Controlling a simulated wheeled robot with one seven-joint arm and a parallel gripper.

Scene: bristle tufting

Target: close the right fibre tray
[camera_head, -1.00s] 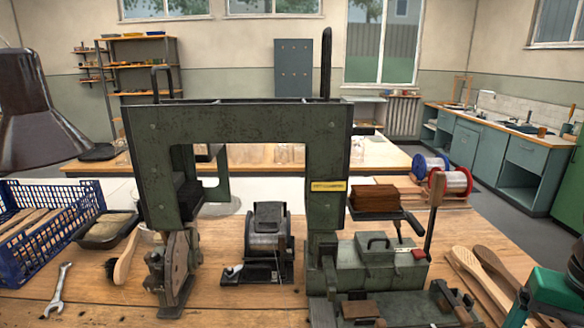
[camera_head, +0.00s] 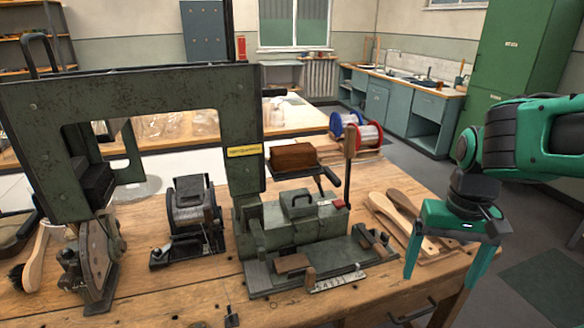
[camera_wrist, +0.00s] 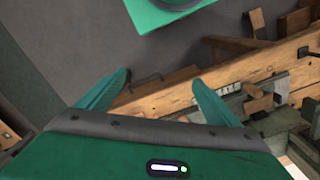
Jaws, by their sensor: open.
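A dark brown block (camera_head: 293,156) sits on a dark plate behind the green machine's right upright in the head view. A flat dark tray-like base (camera_head: 318,268) lies in front, with a small wooden block (camera_head: 291,263) and a label strip. I cannot tell for certain which part is the right fibre tray, or whether it is open. My gripper (camera_head: 444,268) is open and empty, pointing down at the bench's right front edge, right of the base. Its fingers also show in the wrist view (camera_wrist: 160,85).
Wooden brush bodies (camera_head: 400,218) lie behind and left of my gripper. Red and blue spools (camera_head: 357,130) stand farther back. The machine's tall frame (camera_head: 245,130) stands to the left. A dark handle (camera_head: 415,312) shows below the bench edge.

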